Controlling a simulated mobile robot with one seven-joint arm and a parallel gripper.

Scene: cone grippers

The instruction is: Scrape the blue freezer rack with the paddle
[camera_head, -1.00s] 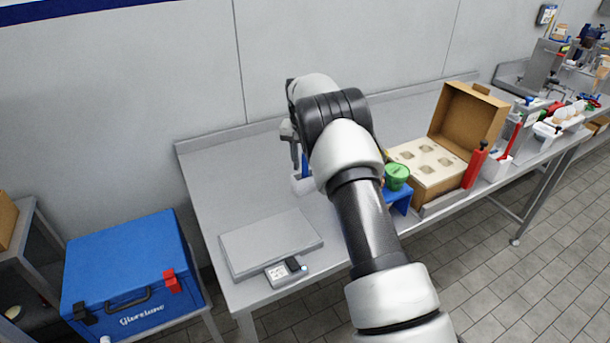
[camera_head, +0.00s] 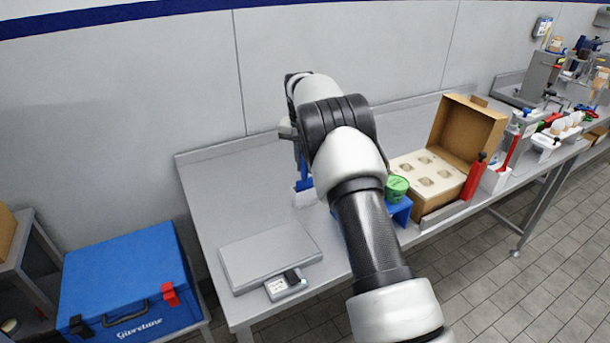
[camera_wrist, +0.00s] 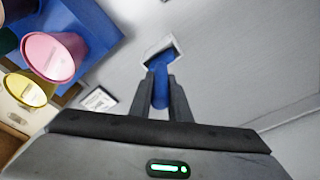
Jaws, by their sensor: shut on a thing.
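My gripper (camera_wrist: 161,77) is shut on the upper part of a blue paddle (camera_wrist: 160,97). The paddle's lower end is at the mouth of a small white holder (camera_wrist: 152,47); how deep it sits in there I cannot tell. In the head view the blue paddle (camera_head: 304,178) stands upright above the white holder (camera_head: 301,199), and my arm hides most of the gripper. The blue rack (camera_head: 403,213) stands right of my arm with a green cup (camera_head: 397,187) on it. In the wrist view the blue rack (camera_wrist: 98,52) carries a pink cup (camera_wrist: 50,57) and a yellow cup (camera_wrist: 27,89).
A flat scale (camera_head: 270,252) lies at the table's front left. An open cardboard box (camera_head: 469,125) with a white tray stands right of the rack, beside a red bottle (camera_head: 474,177). A blue cooler (camera_head: 125,275) is at lower left.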

